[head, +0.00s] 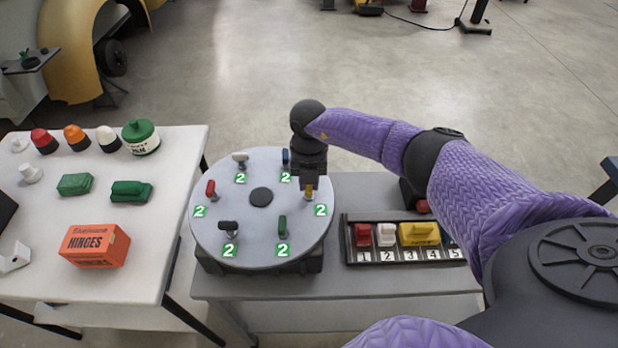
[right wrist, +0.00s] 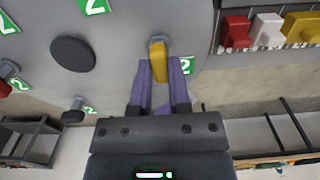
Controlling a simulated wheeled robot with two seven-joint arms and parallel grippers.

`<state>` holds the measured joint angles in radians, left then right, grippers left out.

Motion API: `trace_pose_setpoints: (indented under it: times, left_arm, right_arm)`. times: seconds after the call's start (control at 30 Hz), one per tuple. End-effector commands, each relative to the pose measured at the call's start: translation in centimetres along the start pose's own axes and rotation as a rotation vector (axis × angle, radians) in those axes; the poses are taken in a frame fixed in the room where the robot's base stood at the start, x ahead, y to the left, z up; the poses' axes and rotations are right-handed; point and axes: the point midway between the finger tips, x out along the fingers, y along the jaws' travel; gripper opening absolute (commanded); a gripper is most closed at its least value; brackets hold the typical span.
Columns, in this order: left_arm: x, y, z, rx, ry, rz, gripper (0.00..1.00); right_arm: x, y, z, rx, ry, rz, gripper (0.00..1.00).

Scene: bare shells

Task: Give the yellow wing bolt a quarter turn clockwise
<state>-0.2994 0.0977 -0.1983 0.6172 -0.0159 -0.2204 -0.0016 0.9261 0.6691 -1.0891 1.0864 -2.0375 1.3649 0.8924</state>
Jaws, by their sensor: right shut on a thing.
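The yellow wing bolt (head: 309,191) stands at the right side of a round grey plate (head: 260,224), beside a green label marked 2. My right gripper (head: 309,183) is over it, pointing down, and is shut on it. In the right wrist view the yellow wing bolt (right wrist: 158,60) sits between the two purple fingers of the right gripper (right wrist: 160,75). My left gripper does not show in either view.
Red, white, blue, green and black wing bolts ring the plate, with a dark hub (head: 261,197) in the middle. A numbered rack (head: 408,257) with red, white and yellow pieces stands to the right. A white table (head: 150,215) with an orange hinges box (head: 95,245) is at left.

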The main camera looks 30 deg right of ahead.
Motion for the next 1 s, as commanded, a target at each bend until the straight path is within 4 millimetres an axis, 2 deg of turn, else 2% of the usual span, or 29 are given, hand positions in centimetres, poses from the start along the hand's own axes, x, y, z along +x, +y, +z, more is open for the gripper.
trace_pose_setpoints:
  times: [0.5,0.53,0.67,0.93,1.0]
  left_arm:
    - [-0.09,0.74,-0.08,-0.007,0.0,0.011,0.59]
    - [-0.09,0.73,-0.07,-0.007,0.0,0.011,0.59]
    - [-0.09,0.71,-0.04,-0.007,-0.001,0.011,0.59]
    - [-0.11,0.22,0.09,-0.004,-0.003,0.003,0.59]
    - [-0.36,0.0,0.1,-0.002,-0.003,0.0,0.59]
  right_arm:
    - [-0.11,0.01,0.13,0.016,-0.004,0.002,0.0]
    - [-0.11,0.01,0.13,0.015,-0.004,0.002,0.28]
    - [-0.08,0.01,0.09,0.015,-0.003,0.001,0.56]
    - [-0.11,0.0,0.05,0.014,-0.002,0.001,0.57]
    - [-0.79,0.03,0.08,0.014,-0.003,0.002,0.57]
